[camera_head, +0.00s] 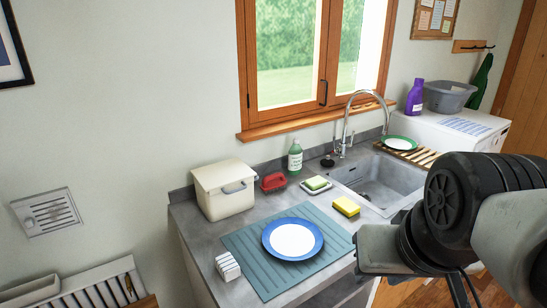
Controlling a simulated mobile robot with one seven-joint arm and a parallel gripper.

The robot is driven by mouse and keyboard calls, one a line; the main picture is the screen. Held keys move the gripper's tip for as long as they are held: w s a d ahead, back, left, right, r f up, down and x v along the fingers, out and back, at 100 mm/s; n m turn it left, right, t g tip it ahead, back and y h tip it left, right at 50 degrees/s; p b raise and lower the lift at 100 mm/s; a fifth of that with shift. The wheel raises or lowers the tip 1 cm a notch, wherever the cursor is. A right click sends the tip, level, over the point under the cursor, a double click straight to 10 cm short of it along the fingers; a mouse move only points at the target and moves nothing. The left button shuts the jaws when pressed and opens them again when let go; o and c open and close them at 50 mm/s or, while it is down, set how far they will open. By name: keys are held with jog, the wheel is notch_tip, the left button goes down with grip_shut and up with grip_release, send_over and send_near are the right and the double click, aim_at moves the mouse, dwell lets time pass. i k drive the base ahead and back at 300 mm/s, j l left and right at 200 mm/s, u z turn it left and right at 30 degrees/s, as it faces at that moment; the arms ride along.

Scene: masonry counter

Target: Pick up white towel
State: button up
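A small white folded cloth with dark lines, which looks like the white towel (228,267), stands on the front left part of the counter, at the left edge of the teal mat (254,272). It is left of the blue-rimmed white plate (292,239). My arm comes in from the right. The grey block at its near end, apparently my gripper (378,250), is over the right edge of the mat, well right of the towel and apart from it. Its fingers are hidden, so I cannot tell whether it is open.
A cream bin (224,192), a red dish (273,182) and a green soap bottle (295,157) stand at the back. A yellow sponge (346,206) lies near the sink (372,185). A striped cloth (467,126) lies on the white appliance. Bare counter surrounds the mat's left side.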

aim_at(228, 268)
jog(key=k+j+z, duration=0.4)
jog(key=k+j, duration=0.15)
jog(key=k+j+z, duration=0.2)
jog(key=j, duration=0.15)
jog(key=j+z, duration=0.2)
jog(key=j, duration=0.15)
jog(key=k+j+z, duration=0.2)
jog(key=j, duration=0.15)
jog(key=i+j+z, duration=0.1)
jog(key=j+z, duration=0.15)
jog(key=j, duration=0.3)
jog(key=i+j+z, duration=0.1)
jog(key=j+z, duration=0.15)
jog(key=j, duration=0.3)
jog(key=i+j+z, duration=0.1)
jog(key=j, duration=0.35)
jog(key=i+j+z, duration=0.1)
jog(key=j, duration=0.35)
